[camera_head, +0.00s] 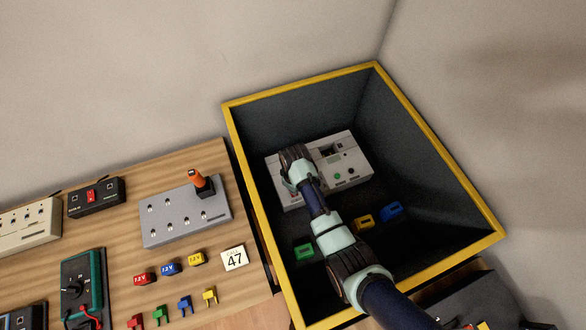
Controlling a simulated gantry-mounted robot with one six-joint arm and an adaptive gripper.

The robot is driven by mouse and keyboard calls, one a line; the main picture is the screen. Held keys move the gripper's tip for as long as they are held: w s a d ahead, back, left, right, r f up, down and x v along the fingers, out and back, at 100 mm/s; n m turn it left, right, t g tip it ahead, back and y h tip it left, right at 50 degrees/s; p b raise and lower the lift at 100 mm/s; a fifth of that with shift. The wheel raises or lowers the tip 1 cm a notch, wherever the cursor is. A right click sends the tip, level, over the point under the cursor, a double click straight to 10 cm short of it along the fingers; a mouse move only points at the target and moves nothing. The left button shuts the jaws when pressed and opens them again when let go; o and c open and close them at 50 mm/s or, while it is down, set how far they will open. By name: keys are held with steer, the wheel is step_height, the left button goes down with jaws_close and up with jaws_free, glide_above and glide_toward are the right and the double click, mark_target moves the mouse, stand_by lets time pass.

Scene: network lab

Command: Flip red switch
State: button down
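A small black box (98,199) with a red rocker switch (91,196) on its top sits at the back left of the wooden bench. Which way the switch is tipped is too small to tell. My gripper (293,158) is inside the yellow-rimmed dark bin to the right, far from the red switch. It is over the left part of a light grey device (350,160) in the bin. The fingertips are hidden by the arm and wrist, so whether it is open or touching the device cannot be seen.
The bin's yellow rim (300,83) stands around my arm. Green (305,251), orange (364,222) and blue (391,211) pieces lie in it. A grey panel with an orange-topped lever (197,181) stands on the bench (119,235), between bin and black box. Small coloured blocks lie in front.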

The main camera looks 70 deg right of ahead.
steer(key=shift+f+b, duration=0.7)
steer(key=shift+f, duration=0.45)
stand_by(0.4)
step_height(320, 180, up, 7)
steer(key=p, duration=0.8)
steer(key=shift+r, duration=0.15)
